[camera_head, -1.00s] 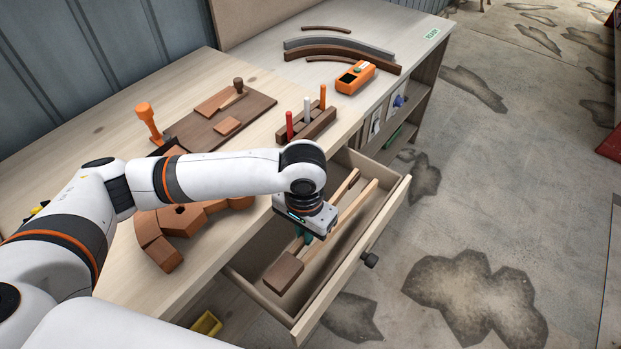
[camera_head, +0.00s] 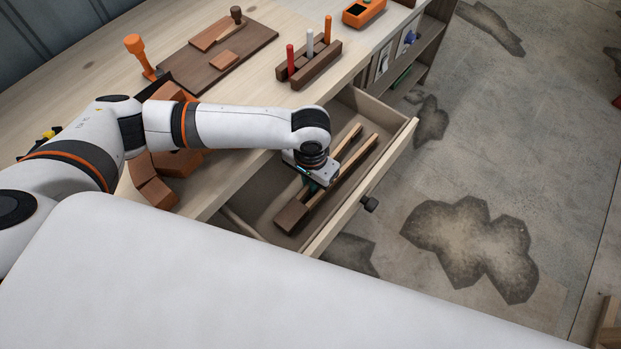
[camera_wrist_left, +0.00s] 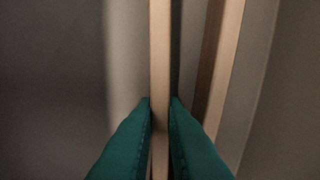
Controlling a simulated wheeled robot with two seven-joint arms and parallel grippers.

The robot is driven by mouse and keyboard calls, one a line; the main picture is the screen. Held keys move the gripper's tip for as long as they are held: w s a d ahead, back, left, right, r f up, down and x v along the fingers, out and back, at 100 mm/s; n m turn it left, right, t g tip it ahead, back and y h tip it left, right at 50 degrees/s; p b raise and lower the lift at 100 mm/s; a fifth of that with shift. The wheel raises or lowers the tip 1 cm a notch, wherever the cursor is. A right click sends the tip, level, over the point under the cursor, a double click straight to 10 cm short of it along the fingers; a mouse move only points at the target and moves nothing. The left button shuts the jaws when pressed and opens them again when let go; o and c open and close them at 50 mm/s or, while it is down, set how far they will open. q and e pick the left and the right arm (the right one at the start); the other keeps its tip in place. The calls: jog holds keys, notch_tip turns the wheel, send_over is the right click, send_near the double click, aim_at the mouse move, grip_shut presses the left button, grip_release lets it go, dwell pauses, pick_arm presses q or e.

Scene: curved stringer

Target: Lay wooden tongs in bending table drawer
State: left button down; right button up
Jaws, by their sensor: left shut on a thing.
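The wooden tongs (camera_head: 352,168) have two long, narrow light-wood arms joined at a brown block at the near end. They are inside the open drawer (camera_head: 406,137) of the bending table, lying along its length. Whether they rest on the drawer floor I cannot tell. My left gripper (camera_head: 312,184) reaches down into the drawer. In the left wrist view its green fingers (camera_wrist_left: 160,112) are shut on one arm of the tongs (camera_wrist_left: 160,60), with the other arm apart to the right. My right gripper is not in view.
The drawer knob (camera_head: 370,203) sticks out over open concrete floor.

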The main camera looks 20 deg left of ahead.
pick_arm(q)
jog(key=c, duration=1.5)
grip_release()
jog(key=shift+f, duration=0.15)
notch_tip(320, 180, up, 12)
jog(key=p, duration=0.1)
jog(key=shift+r, duration=0.25)
